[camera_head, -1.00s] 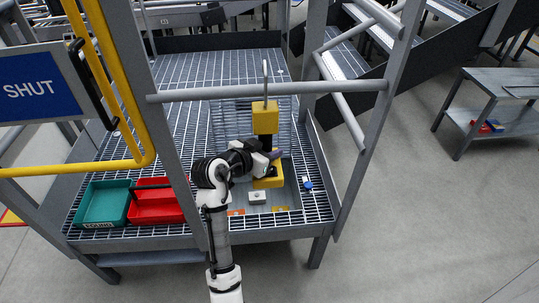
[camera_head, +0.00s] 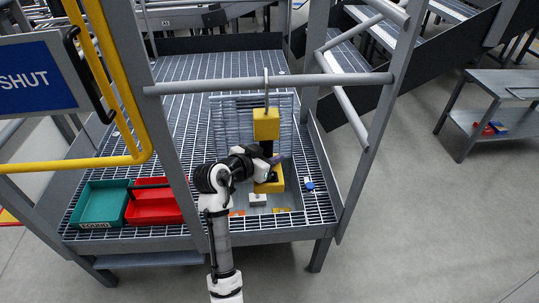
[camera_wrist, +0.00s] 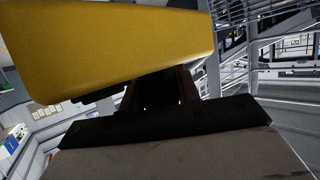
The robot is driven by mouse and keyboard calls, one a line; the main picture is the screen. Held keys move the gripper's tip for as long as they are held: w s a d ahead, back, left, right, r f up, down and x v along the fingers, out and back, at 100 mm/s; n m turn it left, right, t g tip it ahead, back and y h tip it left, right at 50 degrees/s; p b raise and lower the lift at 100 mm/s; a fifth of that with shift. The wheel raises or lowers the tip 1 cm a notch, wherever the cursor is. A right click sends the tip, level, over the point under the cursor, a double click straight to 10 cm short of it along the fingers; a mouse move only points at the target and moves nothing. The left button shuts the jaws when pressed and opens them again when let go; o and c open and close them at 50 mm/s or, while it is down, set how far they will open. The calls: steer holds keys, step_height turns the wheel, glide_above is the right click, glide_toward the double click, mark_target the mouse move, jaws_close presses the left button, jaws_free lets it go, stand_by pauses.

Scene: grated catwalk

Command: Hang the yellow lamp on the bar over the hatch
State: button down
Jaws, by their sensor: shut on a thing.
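The yellow lamp (camera_head: 266,124) is upright, with a yellow upper block, a dark middle and a yellow base. Its thin grey hook rises across the grey bar (camera_head: 330,81), its tip slightly above the bar in the head view. I cannot tell whether the hook touches or rests on the bar. My gripper (camera_head: 268,159) is shut on the lamp's dark middle part. In the wrist view the lamp's yellow block (camera_wrist: 110,45) fills the upper left, above my gripper (camera_wrist: 160,95). The hook is out of that view.
Below the lamp is a recess with a small pale block (camera_head: 257,199) and orange patches. A blue-and-white item (camera_head: 309,184) lies to its right. Green (camera_head: 100,204) and red (camera_head: 153,206) trays sit left on the grating. Posts and a yellow rail (camera_head: 75,165) flank my arm.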

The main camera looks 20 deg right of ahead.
steer(key=c, duration=0.9)
jaws_free()
